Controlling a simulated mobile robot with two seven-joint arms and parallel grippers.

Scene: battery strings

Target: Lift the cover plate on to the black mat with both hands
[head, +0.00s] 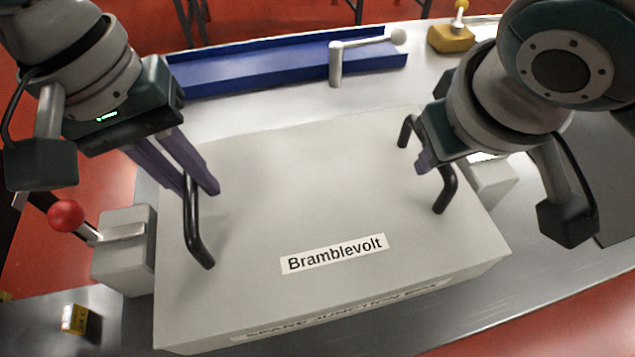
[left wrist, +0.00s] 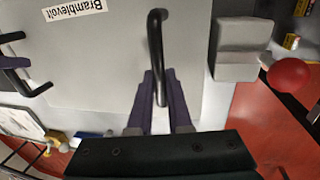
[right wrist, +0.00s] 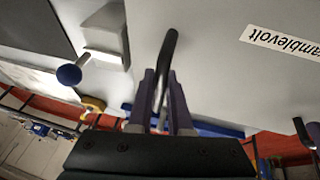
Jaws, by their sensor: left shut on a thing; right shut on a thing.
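The cover plate (head: 320,190) is a broad light-grey slab labelled "Bramblevolt", with a black bar handle near each side. My left gripper (head: 197,188) is shut on the left handle (head: 194,235), its purple fingers on both sides of the bar; the left wrist view shows this handle (left wrist: 157,55) too. My right gripper (head: 427,163) is shut on the right handle (head: 446,190), also seen in the right wrist view (right wrist: 165,55). Whether the plate is clear of what lies under it I cannot tell. A dark mat (head: 615,195) lies at the right edge, partly behind my right arm.
A grey block with a red-knobbed lever (head: 122,250) stands close to the plate's left side. A blue tray (head: 250,68) and a grey crank handle (head: 336,65) are behind it. A yellow block (head: 452,38) is at the back right. Another grey block (right wrist: 105,35) is beside the right handle.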

